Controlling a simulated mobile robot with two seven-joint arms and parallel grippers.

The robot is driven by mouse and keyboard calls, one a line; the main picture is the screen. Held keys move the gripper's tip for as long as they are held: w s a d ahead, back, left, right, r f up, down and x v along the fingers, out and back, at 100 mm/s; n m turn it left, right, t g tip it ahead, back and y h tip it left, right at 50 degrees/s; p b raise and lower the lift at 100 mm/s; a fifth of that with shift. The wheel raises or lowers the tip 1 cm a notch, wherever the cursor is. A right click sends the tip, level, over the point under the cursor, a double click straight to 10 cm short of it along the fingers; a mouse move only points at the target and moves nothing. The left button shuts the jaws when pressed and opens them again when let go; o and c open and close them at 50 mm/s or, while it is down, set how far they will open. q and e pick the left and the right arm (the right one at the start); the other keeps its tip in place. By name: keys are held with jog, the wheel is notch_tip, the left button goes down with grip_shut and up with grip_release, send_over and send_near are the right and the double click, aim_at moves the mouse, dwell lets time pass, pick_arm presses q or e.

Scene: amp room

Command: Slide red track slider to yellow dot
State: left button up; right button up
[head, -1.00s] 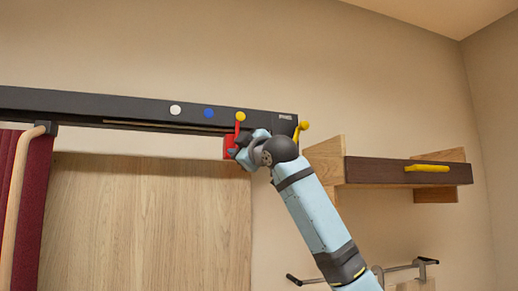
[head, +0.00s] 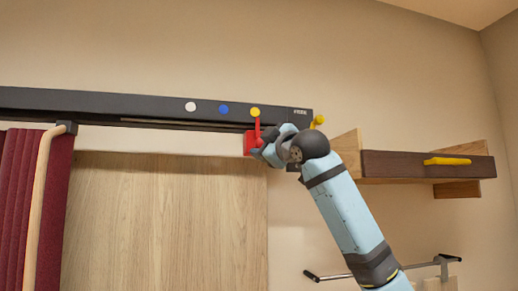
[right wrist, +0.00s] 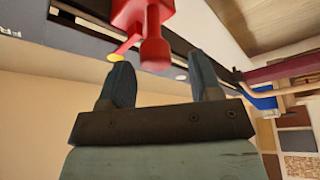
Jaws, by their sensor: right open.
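The red track slider (head: 249,142) hangs on the black overhead track (head: 80,104), with its thin red pointer just below the yellow dot (head: 255,112). My right gripper (head: 264,150) is at the slider's right side in the head view and partly hides it. In the right wrist view the slider's red body and knob (right wrist: 154,45) stand just beyond my right gripper's fingertips (right wrist: 160,75). The two fingers are apart with nothing between them. The yellow dot also shows in the wrist view (right wrist: 115,57), at the pointer's tip. My left gripper is not in view.
A white dot (head: 190,106) and a blue dot (head: 223,109) lie left along the track. A dark red curtain (head: 20,190) hangs at the left. A shelf (head: 400,165) with a yellow handle is at the right. A wooden panel (head: 165,220) stands below the track.

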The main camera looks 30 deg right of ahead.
jog(key=a+b+v, duration=0.1)
jog(key=b+v, duration=0.1)
jog(key=v, duration=0.8)
jog(key=shift+s+d+b, duration=0.3)
jog(key=shift+d, duration=0.15)
jog(key=shift+w, duration=0.1)
